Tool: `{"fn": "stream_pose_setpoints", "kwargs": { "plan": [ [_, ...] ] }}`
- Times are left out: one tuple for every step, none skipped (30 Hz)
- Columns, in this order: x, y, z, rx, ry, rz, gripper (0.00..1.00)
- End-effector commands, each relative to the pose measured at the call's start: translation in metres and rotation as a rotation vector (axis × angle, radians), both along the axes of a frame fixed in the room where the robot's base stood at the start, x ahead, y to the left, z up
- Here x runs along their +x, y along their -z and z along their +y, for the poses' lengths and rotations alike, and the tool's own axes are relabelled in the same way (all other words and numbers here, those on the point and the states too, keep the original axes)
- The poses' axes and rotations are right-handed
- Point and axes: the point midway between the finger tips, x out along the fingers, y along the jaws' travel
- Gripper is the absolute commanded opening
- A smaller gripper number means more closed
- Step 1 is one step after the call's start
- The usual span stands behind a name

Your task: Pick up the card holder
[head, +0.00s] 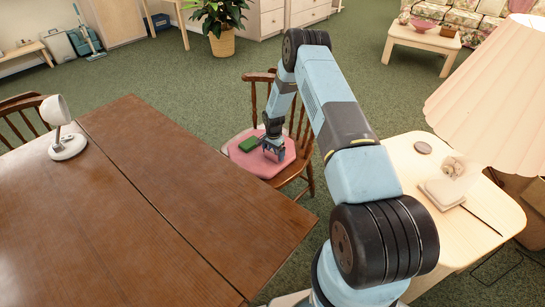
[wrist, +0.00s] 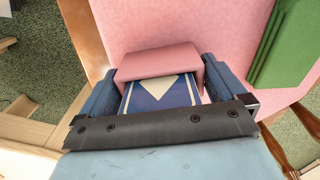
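The card holder (wrist: 160,61) is a small pink block with a blue card with a cream diamond showing at its near side. It rests on the pink seat cushion (head: 252,163) of a wooden chair. My gripper (head: 274,153) is low over the right part of the cushion. In the wrist view my gripper (wrist: 159,78) has its blue fingers spread wide, one on each side of the card holder. The fingers are very close to its sides; I cannot tell whether they touch it. In the head view my gripper hides most of the card holder.
A green box or book (head: 249,144) lies on the cushion beside my gripper. The chair's spindle back (head: 256,98) rises behind. A large brown table (head: 150,190) is at the left, with a white lamp (head: 66,140). A pale side table (head: 420,165) stands at the right.

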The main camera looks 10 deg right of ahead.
Motion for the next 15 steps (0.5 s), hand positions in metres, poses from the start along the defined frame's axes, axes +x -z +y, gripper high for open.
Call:
{"fn": "stream_pose_setpoints", "kwargs": {
  "plan": [
    [-0.0001, -0.0001, -0.0001, 0.0, 0.0, 0.0, 0.92],
    [-0.0001, -0.0001, -0.0001, 0.0, 0.0, 0.0, 0.89],
    [-0.0001, -0.0001, -0.0001, 0.0, 0.0, 0.0, 0.86],
    [0.0, -0.0001, -0.0001, 0.0, 0.0, 0.0, 0.83],
    [0.0, -0.0002, -0.0001, 0.0, 0.0, 0.0, 0.8],
    [0.0, -0.0002, -0.0001, 0.0, 0.0, 0.0, 0.76],
    [-0.0001, -0.0002, -0.0002, 0.0, 0.0, 0.0, 0.73],
    [-0.0001, -0.0002, -0.0002, 0.0, 0.0, 0.0, 0.7],
    [-0.0001, -0.0002, -0.0002, 0.0, 0.0, 0.0, 0.67],
    [-0.0001, -0.0002, -0.0002, 0.0, 0.0, 0.0, 0.64],
    [-0.0001, -0.0002, -0.0002, 0.0, 0.0, 0.0, 0.61],
    [0.0, -0.0004, -0.0002, 0.0, 0.0, 0.0, 0.61],
    [0.0, -0.0004, -0.0002, 0.0, 0.0, 0.0, 0.61],
    [0.0, -0.0004, -0.0002, 0.0, 0.0, 0.0, 0.61],
    [0.0, -0.0004, -0.0002, 0.0, 0.0, 0.0, 0.61]
  ]
}}
